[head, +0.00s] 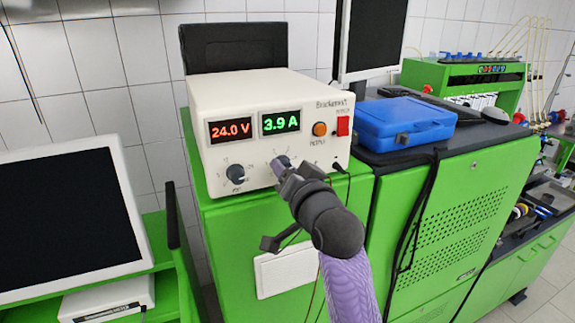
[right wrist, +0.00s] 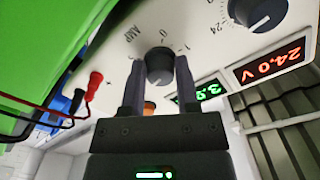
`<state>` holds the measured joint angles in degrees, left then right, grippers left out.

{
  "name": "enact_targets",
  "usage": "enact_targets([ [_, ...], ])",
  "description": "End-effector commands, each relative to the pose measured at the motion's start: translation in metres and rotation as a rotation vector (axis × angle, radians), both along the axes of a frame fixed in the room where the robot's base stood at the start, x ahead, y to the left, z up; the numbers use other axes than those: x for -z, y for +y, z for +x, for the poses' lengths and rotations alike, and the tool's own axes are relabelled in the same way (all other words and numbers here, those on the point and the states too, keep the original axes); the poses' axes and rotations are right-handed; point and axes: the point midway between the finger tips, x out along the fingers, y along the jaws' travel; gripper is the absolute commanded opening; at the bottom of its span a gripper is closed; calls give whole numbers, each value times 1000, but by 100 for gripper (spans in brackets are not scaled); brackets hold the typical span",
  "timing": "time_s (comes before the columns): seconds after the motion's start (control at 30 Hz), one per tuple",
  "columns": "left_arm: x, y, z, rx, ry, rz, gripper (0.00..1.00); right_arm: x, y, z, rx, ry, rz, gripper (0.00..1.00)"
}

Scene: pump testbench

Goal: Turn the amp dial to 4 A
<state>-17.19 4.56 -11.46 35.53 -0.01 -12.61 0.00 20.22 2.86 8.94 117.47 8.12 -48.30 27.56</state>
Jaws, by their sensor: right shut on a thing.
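The cream power supply (head: 262,95) stands on a green cabinet. Its red display (head: 230,130) reads 24.0 V and its green display (head: 281,122) reads 3.9 A. The amp dial (head: 283,161) is a dark knob at the lower middle of the front panel, partly hidden by my gripper in the head view. In the right wrist view the amp dial (right wrist: 159,66) sits between the two fingers of my right gripper (right wrist: 159,85), marked AMP beside it. My right gripper (head: 279,170) is shut on the amp dial. My left gripper is not in view.
The volt dial (head: 236,174) is left of the amp dial. An orange button (head: 319,129) and red power switch (head: 343,125) are to the right. Red and black leads (right wrist: 90,95) plug in close to my gripper. A blue case (head: 402,121) lies right.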

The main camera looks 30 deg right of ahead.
Motion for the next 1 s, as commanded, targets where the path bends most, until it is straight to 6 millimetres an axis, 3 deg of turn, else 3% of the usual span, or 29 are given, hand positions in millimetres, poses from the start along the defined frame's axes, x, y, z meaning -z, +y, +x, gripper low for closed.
enact_targets([
  [0.63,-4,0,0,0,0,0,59,-2,0,0,0,-10,45,0],
  [0.67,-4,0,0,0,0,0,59,-2,0,0,0,-10,45,41],
  [0.8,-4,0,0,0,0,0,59,-2,0,0,0,-8,45,71],
  [1.0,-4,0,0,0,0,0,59,-1,0,0,-1,-5,45,72],
])
